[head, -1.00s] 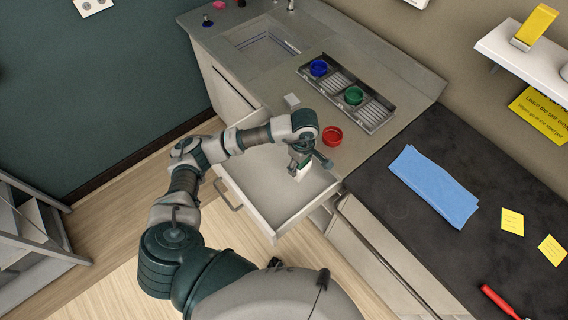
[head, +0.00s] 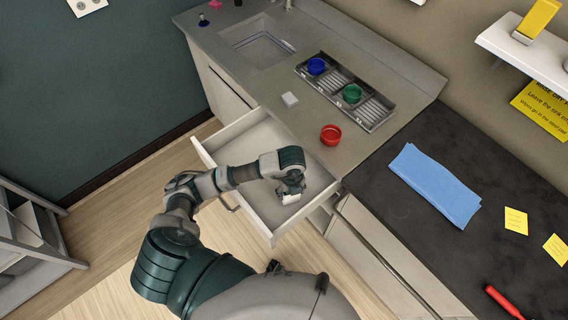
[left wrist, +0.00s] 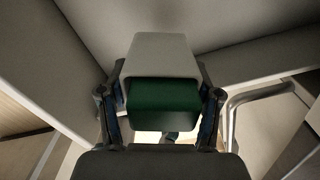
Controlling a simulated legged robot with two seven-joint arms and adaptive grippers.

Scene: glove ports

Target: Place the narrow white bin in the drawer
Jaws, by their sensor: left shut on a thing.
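The narrow white bin (head: 291,198) is in my left gripper (head: 290,186), inside the outline of the open drawer (head: 245,147), toward its front right part. In the left wrist view the white bin (left wrist: 160,55) sits between the two fingers, with a dark green face toward the camera. The left gripper (left wrist: 162,112) is shut on it. The drawer's pale walls (left wrist: 255,30) surround it there. I cannot tell whether the bin touches the drawer floor. My right gripper is not in view.
A blue cloth (head: 435,185) lies on the dark worktop at right. The drawer's back left is clear.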

